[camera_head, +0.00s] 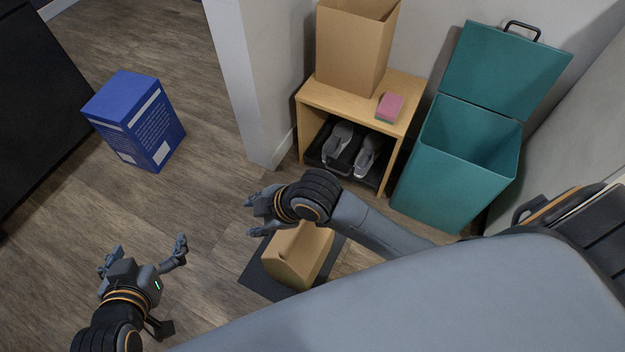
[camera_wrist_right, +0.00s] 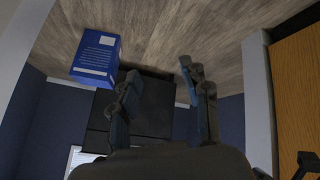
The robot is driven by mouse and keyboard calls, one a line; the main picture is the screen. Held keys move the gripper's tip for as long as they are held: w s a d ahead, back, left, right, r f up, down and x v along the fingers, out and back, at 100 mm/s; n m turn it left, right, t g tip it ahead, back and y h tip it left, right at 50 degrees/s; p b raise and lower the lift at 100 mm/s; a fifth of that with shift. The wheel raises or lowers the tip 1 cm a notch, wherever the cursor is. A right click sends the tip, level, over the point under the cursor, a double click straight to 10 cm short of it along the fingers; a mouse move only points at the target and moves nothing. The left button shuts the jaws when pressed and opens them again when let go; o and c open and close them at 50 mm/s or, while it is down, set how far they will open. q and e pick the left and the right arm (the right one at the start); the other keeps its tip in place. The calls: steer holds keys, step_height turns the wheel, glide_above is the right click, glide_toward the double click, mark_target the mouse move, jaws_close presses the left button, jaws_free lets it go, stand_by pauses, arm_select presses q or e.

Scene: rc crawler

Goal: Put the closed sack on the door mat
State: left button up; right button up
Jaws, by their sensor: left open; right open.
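A brown sack (camera_head: 297,258) with a folded-looking top stands on the dark door mat (camera_head: 257,272). My right arm passes over it and hides part of its top. My right gripper (camera_head: 250,216) is open and empty, above and left of the sack, with no contact visible. Its open fingers also show in the right wrist view (camera_wrist_right: 158,72), with nothing between them. My left gripper (camera_head: 143,256) is open and empty over bare floor, well left of the mat.
A wooden shelf bench (camera_head: 408,83) holds an open brown box or bag (camera_head: 350,50) and a pink sponge-like block (camera_head: 390,106), with grey shoes (camera_head: 342,140) below. A teal bin (camera_head: 450,170) stands open at right. A blue box (camera_head: 135,120) stands on the floor at left.

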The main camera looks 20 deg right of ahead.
steer(key=d+r+m+t+h, duration=0.1)
steer(key=d+r+m+t, duration=0.2)
steer(key=d+m, duration=0.3)
steer(key=s+d+r+m+t+h, duration=0.1)
steer(key=d+r+m+t+h, duration=0.1)
steer(key=d+m, duration=0.4)
step_height(320, 180, up, 2)
steer(key=shift+s+d+r+m+t, duration=0.15)
steer(key=shift+d+m+t, duration=0.3)
steer(key=shift+d, duration=0.25)
